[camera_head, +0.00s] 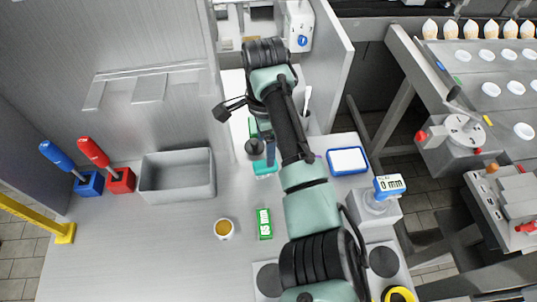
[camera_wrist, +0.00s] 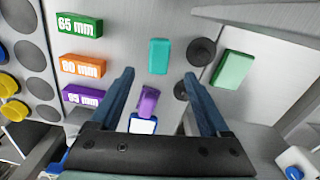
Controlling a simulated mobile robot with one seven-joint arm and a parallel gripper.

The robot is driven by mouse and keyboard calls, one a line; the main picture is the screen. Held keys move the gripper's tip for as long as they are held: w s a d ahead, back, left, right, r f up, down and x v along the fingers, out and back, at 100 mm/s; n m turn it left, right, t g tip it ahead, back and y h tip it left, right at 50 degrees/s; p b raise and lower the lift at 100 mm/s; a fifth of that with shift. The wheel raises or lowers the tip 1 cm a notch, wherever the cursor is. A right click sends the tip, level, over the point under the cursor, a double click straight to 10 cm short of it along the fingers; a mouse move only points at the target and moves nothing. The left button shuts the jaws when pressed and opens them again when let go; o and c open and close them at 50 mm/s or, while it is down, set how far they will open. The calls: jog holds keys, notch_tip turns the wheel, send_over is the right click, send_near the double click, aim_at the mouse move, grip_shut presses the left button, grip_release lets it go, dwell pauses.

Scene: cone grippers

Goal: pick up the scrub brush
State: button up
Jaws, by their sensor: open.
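I cannot tell for certain which item is the scrub brush. A slim white upright handle (camera_head: 307,101), possibly a brush, stands just right of my arm in the head view. In the wrist view a small purple object (camera_wrist: 148,102) shows between the fingers, and its full shape is unclear. A teal block (camera_wrist: 158,56) and a green block (camera_wrist: 232,70) lie beyond the fingertips. My gripper (camera_wrist: 158,75) is open with nothing visible held. Its two dark blue fingers are spread apart. In the head view my arm partly hides the counter below it.
A grey bin (camera_head: 177,175) stands left on the counter, beside blue-handled (camera_head: 57,155) and red-handled (camera_head: 94,153) tools. A small orange-topped cup (camera_head: 224,229) and a green 65 mm block (camera_head: 265,224) are in front. A blue-rimmed tray (camera_head: 347,161) lies right of my arm.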

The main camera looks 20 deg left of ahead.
aim_at(265, 168)
notch_tip(265, 168, down, 7)
jog(key=shift+s+r+p, duration=0.1)
jog(key=shift+s+p, duration=0.05)
jog(key=shift+p, duration=0.3)
grip_shut()
